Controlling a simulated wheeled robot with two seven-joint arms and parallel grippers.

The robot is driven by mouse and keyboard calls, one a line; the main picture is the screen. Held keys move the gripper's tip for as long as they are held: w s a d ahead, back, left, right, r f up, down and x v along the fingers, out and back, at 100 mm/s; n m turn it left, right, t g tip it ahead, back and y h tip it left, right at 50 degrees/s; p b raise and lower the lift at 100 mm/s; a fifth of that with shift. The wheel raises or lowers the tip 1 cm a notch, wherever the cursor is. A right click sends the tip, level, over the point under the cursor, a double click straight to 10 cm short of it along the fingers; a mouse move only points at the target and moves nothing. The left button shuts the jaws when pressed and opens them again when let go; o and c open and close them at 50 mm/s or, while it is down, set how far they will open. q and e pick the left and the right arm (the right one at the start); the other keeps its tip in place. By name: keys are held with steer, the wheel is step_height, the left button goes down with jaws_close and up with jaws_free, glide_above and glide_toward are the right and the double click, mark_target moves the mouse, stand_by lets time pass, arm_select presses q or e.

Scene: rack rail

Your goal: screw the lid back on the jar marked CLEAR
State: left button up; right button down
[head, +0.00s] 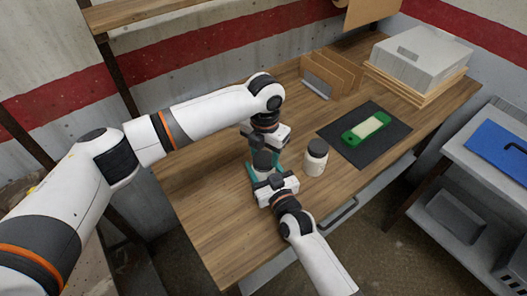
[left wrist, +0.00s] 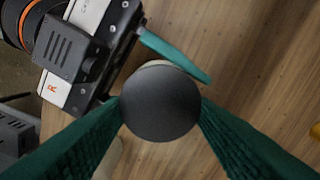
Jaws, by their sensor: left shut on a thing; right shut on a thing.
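My left gripper (head: 264,146) points down from above and is shut on a round dark lid (left wrist: 160,104), with one teal finger on each side. My right gripper (head: 266,170) reaches in from the front, just below the left one. Its teal fingers are shut around a jar, mostly hidden by the lid and grippers; a thin pale sliver (left wrist: 155,64) shows past the lid's edge. I cannot tell whether the lid touches the jar. A second jar (head: 315,165), pale with a dark lid, stands upright to the right. No marking is readable on either jar.
A green and cream item (head: 366,128) lies on a dark mat (head: 393,127) at the right. A wooden file rack (head: 335,72) and a grey box (head: 420,60) stand at the back. The wooden table (head: 205,200) is clear at the left.

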arm_select(q)
steer(key=shift+d+r+m, duration=0.2)
steer(key=shift+d+m, duration=0.05)
steer(key=shift+m, duration=0.85)
steer(key=shift+s+d+m, duration=0.15)
steer(key=shift+d+m, duration=0.15)
steer(key=shift+m, duration=0.6)
steer(key=shift+a+f+m, duration=0.15)
steer(key=shift+a+m, duration=0.1)
steer(key=shift+m, duration=0.25)
steer(key=o, duration=0.9)
steer(key=shift+a, duration=0.15)
steer(key=shift+a+r, duration=0.1)
steer(key=shift+r, duration=2.15)
